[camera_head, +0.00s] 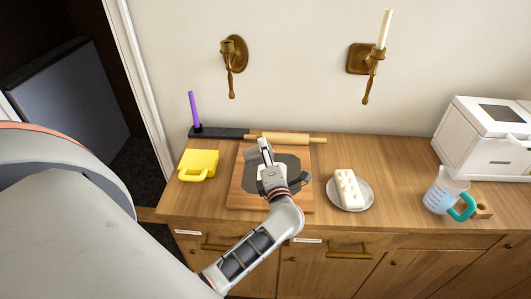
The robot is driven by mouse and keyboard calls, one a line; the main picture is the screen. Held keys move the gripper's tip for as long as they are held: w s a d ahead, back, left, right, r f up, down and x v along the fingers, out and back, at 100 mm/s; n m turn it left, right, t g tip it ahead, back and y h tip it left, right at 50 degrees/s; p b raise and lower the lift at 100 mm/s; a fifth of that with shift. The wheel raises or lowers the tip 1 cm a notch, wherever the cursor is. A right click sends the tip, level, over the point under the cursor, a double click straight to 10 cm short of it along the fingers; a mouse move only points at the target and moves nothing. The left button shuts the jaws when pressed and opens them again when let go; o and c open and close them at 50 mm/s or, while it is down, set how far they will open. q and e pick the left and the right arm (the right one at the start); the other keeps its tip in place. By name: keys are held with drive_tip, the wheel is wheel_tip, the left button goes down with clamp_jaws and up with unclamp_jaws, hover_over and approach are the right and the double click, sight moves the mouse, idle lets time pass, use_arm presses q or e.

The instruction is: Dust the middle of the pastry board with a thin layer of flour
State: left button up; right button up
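The wooden pastry board (236,199) lies on the counter in the middle of the view. A dark grey patch or flat piece (287,160) covers its middle; I cannot tell what it is. No white flour layer can be made out on the board. My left gripper (264,152) is over the middle of the board, its arm reaching in from the lower left. The gripper and wrist hide part of the board. The finger gap and anything between the fingers cannot be made out. My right gripper is out of view.
A rolling pin (290,138) lies behind the board. A yellow handled container (201,160) and a black piece with a purple upright (194,110) are left. A plate (368,196) with a white block (348,187), a measuring jug (441,192) and a white box (477,135) are right.

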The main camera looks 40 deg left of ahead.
use_arm(q)
drive_tip(key=shift+r+n+b, duration=0.35)
drive_tip(key=shift+n, duration=0.35)
drive_tip(key=shift+r+n, duration=0.1)
drive_tip(key=shift+n, duration=0.2)
drive_tip(key=shift+b, duration=0.6)
drive_tip(key=shift+w+d+r+n+b, duration=0.1)
drive_tip(key=shift+r+n+b, duration=0.4)
drive_tip(key=shift+r+b, duration=0.3)
drive_tip(key=shift+r+n+b, duration=0.5)
drive_tip(key=shift+n, duration=0.1)
drive_tip(key=shift+f, duration=0.1)
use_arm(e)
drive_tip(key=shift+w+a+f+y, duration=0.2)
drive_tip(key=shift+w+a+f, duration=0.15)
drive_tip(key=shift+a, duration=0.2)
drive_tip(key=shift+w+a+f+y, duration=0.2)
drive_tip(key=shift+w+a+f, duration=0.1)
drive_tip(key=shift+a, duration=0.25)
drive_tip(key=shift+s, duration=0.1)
